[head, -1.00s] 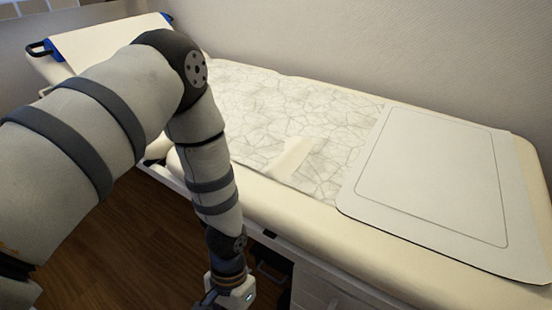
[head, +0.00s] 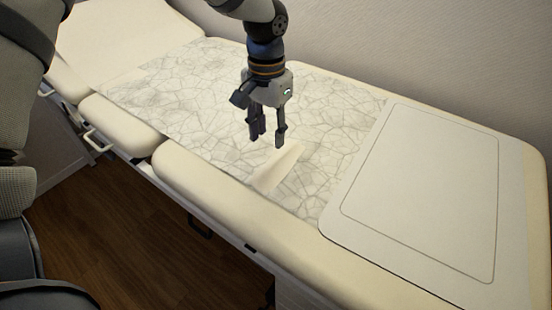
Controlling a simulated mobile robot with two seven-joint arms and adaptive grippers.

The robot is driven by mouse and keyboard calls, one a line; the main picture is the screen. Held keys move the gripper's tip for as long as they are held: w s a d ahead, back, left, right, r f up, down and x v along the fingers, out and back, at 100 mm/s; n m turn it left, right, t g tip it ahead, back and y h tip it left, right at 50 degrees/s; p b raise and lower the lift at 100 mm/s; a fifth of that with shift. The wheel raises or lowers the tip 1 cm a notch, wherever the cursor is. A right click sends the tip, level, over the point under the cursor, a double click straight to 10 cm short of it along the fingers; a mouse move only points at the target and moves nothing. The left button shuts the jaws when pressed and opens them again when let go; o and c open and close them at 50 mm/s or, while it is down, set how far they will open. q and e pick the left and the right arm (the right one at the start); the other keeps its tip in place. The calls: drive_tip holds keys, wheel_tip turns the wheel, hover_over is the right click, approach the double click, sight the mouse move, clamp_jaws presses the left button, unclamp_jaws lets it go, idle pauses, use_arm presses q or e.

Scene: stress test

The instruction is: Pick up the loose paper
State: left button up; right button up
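A crinkled, crackle-patterned whitish paper sheet (head: 190,98) lies across the middle of the cream padded bed (head: 205,190). A plain cream strip-shaped patch (head: 272,170) shows at the sheet's front edge; I cannot tell whether it is a loose piece, a fold or bare padding. My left gripper (head: 268,143) points down above the sheet, just behind the patch's upper end. Its two dark fingers are apart with nothing visible between them. I cannot tell whether the fingertips touch the paper. My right gripper is out of view.
A flat pale panel with a rounded outline (head: 425,190) lies on the bed at the right. The raised headrest (head: 130,40) is at upper left. A wall (head: 420,50) stands behind. Side handles (head: 97,140) stick out in front, above the wooden floor (head: 130,245).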

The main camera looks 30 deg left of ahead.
sight(267, 167)
use_arm(q)
drive_tip(key=f, duration=1)
drive_tip(key=shift+s+a+b, duration=0.2)
drive_tip(key=shift+s+b, duration=0.05)
drive_tip(key=shift+b, duration=0.15)
drive_tip(key=shift+r, duration=0.1)
clamp_jaws()
